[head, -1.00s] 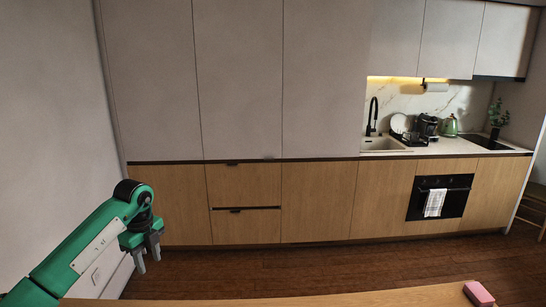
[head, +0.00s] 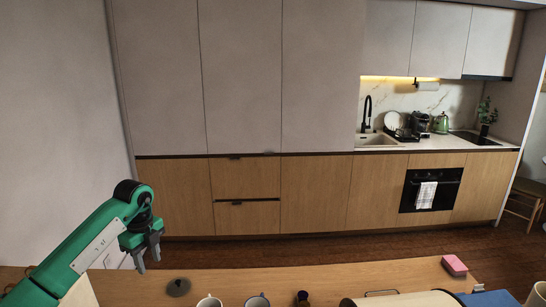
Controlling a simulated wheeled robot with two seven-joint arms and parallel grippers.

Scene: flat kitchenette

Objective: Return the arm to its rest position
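My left arm comes in from the lower left, green with a black wrist joint. Its gripper (head: 148,252) hangs with grey fingers pointing down, above the far left part of the wooden table (head: 225,281). The two fingers stand apart with a gap between them, and nothing shows between them. My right gripper is not in the head view.
On the table are a dark round lid-like object (head: 178,287), two mugs (head: 209,301) (head: 257,301), a dark bottle-like item (head: 302,298), a pink block (head: 454,265) and a large cream object (head: 415,299). Beyond lie a wooden floor and kitchen cabinets (head: 245,180).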

